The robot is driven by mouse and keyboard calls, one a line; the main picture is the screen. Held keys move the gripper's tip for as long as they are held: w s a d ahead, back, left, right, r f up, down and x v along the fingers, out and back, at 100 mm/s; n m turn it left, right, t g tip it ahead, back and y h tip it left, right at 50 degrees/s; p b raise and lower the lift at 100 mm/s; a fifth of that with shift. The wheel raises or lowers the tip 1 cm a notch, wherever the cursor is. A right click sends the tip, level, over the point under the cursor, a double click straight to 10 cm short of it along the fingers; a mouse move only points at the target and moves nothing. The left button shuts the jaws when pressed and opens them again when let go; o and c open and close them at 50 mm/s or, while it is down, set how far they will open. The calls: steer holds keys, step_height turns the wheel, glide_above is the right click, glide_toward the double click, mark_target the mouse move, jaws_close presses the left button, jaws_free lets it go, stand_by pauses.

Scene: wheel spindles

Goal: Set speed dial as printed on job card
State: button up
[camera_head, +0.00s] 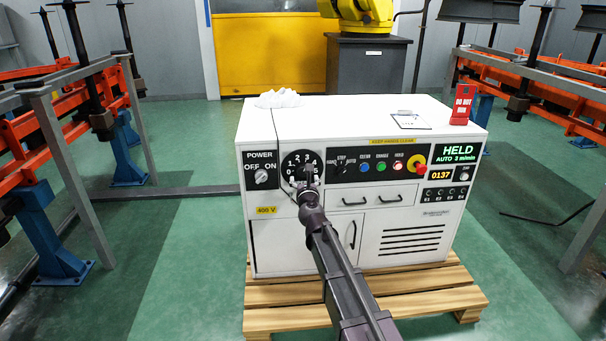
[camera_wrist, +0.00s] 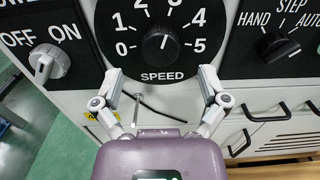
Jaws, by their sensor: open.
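The black speed dial (camera_wrist: 161,44) is on the cabinet front, with a scale from 0 to 5 and SPEED printed below. A short white mark shows on the knob; I cannot tell exactly which number it points at. In the head view the dial (camera_head: 303,160) is partly hidden by my arm. My gripper (camera_wrist: 160,73) is open and empty, its fingers spread either side of the dial's lower part, apart from the knob. A clipboard with a white sheet (camera_head: 409,120), probably the job card, lies on the cabinet top; its print is too small to read.
A power switch (camera_wrist: 50,62) sits left of the dial, a mode selector (camera_wrist: 276,46) right. Farther right are coloured buttons, a red stop knob (camera_head: 419,169) and a display (camera_head: 456,153) reading HELD, AUTO 3 m/min.

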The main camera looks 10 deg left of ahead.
mark_target(303, 173)
steer(key=shift+x, duration=2.05)
steer(key=c, duration=1.2)
